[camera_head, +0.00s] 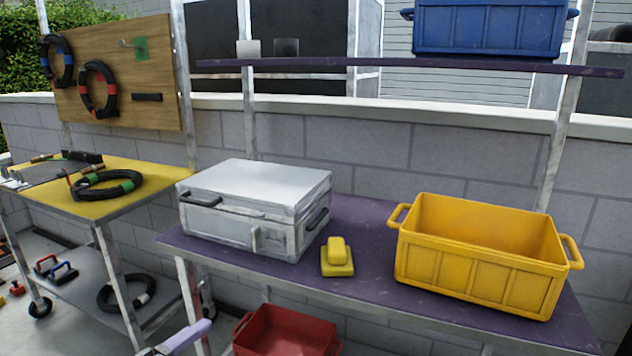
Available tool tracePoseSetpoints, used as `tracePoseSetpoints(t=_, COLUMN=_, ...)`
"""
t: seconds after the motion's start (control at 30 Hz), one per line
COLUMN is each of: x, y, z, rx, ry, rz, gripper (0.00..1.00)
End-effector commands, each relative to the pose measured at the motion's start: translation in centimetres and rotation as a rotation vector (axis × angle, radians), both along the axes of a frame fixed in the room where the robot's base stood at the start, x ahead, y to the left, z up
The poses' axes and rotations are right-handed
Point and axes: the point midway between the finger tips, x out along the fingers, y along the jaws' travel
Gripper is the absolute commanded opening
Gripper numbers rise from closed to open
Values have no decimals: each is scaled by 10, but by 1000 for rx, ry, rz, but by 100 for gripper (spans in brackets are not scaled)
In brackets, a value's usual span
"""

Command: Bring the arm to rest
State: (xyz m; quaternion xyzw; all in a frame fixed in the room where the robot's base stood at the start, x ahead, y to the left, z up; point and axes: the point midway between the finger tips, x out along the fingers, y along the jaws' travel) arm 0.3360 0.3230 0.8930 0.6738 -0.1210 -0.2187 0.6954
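My gripper is not clearly in view, and no arm link can be made out for certain. A lavender and grey piece (180,340) shows at the bottom edge, left of the middle. It is cut off by the frame, and I cannot tell what it is. The purple shelf (375,245) in front carries a closed silver case (255,205), a small yellow block-shaped object (337,258) and an open yellow crate (480,260) that looks empty.
A blue crate (488,28) stands on the upper shelf (400,66). A red crate (285,330) sits below. The yellow-topped cart (75,208) at left holds a coiled cable (105,185). More cables hang on a wooden board (150,70). A grey block wall (380,145) stands behind.

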Motion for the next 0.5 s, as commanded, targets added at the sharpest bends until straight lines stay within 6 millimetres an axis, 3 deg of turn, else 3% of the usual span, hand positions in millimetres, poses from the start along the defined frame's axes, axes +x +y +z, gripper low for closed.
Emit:
tracePoseSetpoints(t=0.27, x=28, y=-55, z=-32, rx=16, ry=198, rz=-129, gripper=76)
tracePoseSetpoints(t=0.5, x=42, y=-135, z=-80, rx=125, ry=485, rz=-311, gripper=76)
